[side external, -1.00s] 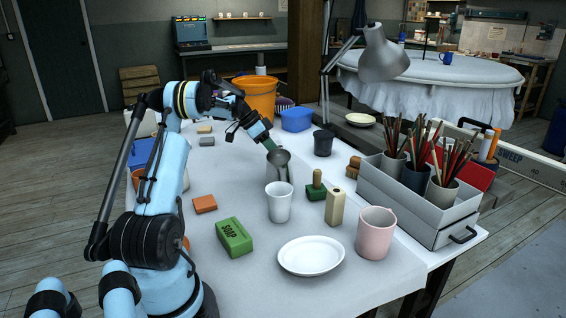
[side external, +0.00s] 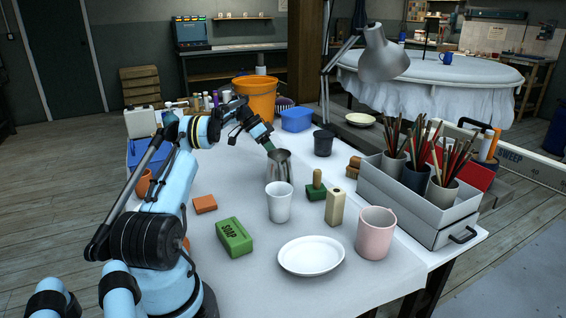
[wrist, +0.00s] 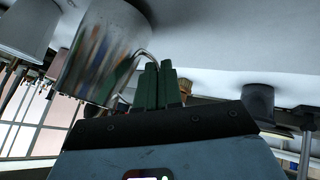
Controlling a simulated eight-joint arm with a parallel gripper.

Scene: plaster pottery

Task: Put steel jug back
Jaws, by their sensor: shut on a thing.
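The steel jug (side external: 279,168) stands upright near the middle of the table, behind a white cup (side external: 279,203). In the wrist view the jug (wrist: 98,45) fills the upper left, with its thin handle curving to my fingers. My gripper (side external: 270,147) reaches it from the back left, and its green fingers (wrist: 154,85) are shut on the handle. The jug's base is partly hidden by the cup, so I cannot tell whether it touches the table.
A stamp with a green base (side external: 317,190) and a beige block (side external: 334,207) stand right of the jug. A dark cup (side external: 323,143) is behind. A white plate (side external: 311,256), pink mug (side external: 375,234) and green soap box (side external: 234,237) lie nearer. The left-centre cloth is mostly clear.

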